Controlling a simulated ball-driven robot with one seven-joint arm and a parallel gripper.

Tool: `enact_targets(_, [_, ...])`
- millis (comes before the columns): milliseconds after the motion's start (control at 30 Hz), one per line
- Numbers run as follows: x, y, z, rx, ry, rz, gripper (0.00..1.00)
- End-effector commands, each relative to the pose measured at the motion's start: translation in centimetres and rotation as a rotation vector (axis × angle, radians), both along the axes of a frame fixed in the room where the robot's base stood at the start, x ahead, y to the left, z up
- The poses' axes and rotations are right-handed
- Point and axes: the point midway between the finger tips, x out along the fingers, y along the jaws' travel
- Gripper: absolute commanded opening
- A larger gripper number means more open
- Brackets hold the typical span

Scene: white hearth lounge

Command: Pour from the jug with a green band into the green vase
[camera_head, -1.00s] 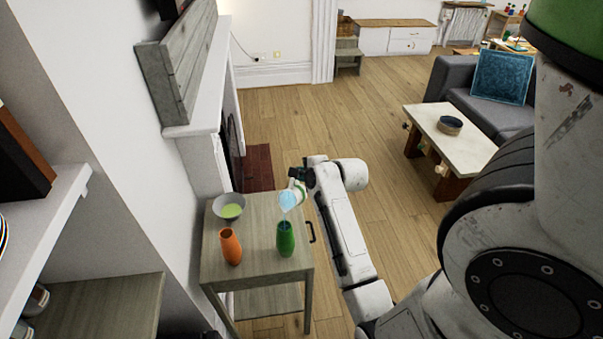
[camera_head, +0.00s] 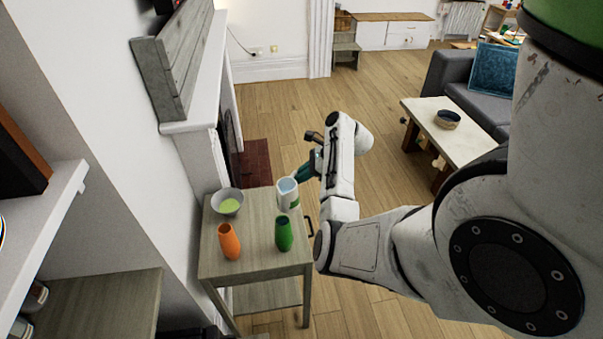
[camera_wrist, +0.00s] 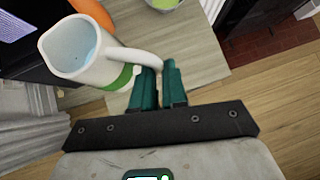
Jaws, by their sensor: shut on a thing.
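The white jug with a green band (camera_head: 288,199) is held nearly upright just beyond the green vase. In the wrist view the jug (camera_wrist: 78,62) shows its open mouth, pale blue inside, and its green band low on the side. My gripper (camera_head: 303,173) is shut on the jug's handle; its teal fingers (camera_wrist: 158,84) close around the handle in the wrist view. The green vase (camera_head: 284,236) stands upright on the small grey wooden table (camera_head: 258,257), near its right edge. Its inside is too small to read, and I cannot make it out in the wrist view.
An orange vase (camera_head: 229,243) stands left of the green vase. A grey bowl with pale green inside (camera_head: 216,200) sits at the table's far left corner. The white fireplace (camera_head: 197,160) is close on the left. Open wooden floor (camera_head: 290,115) lies beyond.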

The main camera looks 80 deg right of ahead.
Motion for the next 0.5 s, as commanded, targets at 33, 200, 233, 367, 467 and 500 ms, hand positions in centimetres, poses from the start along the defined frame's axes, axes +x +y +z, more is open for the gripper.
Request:
enact_targets(33, [0.1,0.0,-0.2,0.026,-0.005,-0.001,0.00])
enact_targets(200, [0.1,0.1,-0.4,0.052,-0.007,0.001,0.00])
enact_targets(233, [0.1,0.1,-0.5,0.051,-0.006,0.001,0.00])
enact_targets(367, [0.1,0.1,-0.3,0.049,-0.007,0.001,0.00])
enact_targets(467, [0.1,0.1,0.3,0.047,-0.007,0.001,0.00])
enact_targets(500, [0.1,0.1,0.6,0.047,-0.007,0.000,0.00])
